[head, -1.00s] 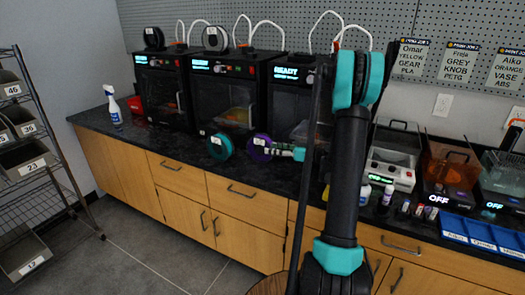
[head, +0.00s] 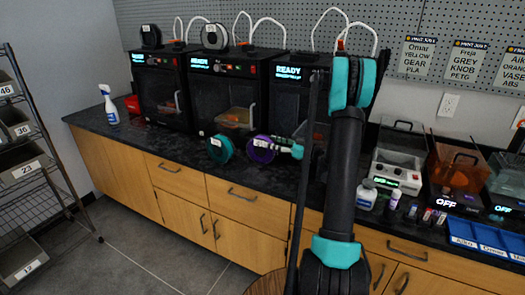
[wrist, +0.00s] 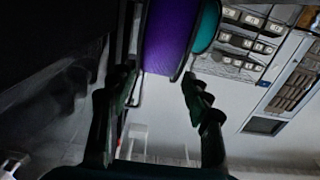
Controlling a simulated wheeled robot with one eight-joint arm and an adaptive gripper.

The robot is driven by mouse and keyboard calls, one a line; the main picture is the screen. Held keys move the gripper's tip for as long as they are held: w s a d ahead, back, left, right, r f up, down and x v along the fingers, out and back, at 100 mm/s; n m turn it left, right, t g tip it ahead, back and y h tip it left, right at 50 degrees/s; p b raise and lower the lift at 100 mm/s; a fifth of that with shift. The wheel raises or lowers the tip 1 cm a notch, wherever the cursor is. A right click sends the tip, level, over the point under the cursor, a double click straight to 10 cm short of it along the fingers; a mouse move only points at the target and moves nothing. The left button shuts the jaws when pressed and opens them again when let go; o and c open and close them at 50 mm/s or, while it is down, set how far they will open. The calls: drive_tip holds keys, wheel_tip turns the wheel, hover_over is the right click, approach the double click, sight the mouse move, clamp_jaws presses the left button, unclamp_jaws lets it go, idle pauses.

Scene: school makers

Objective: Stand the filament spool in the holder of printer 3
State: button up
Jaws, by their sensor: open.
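A purple filament spool (head: 262,149) stands upright on the dark counter. A teal spool (head: 220,148) stands just left of it. My gripper (head: 283,148) is at the right side of the purple spool. In the wrist view, my open fingers (wrist: 160,78) lie to either side of the purple spool's (wrist: 165,38) near edge; I cannot tell if they touch it. The teal spool (wrist: 206,27) is beyond the right finger. The rightmost printer (head: 287,95) reads READY and is partly hidden by my arm. Its top and any holder there are not clear.
Two more black printers (head: 220,92) (head: 160,88) stand to the left, with a grey spool (head: 214,36) and a black spool (head: 151,37) on top. A spray bottle (head: 108,104) is at the far left. Bottles (head: 366,194), clear-lidded machines and blue bins (head: 478,236) fill the right.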

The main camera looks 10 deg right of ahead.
sight(263, 140)
drive_tip(key=x, duration=0.5)
drive_tip(key=shift+w+a, duration=0.1)
drive_tip(key=shift+w, duration=0.1)
clamp_jaws()
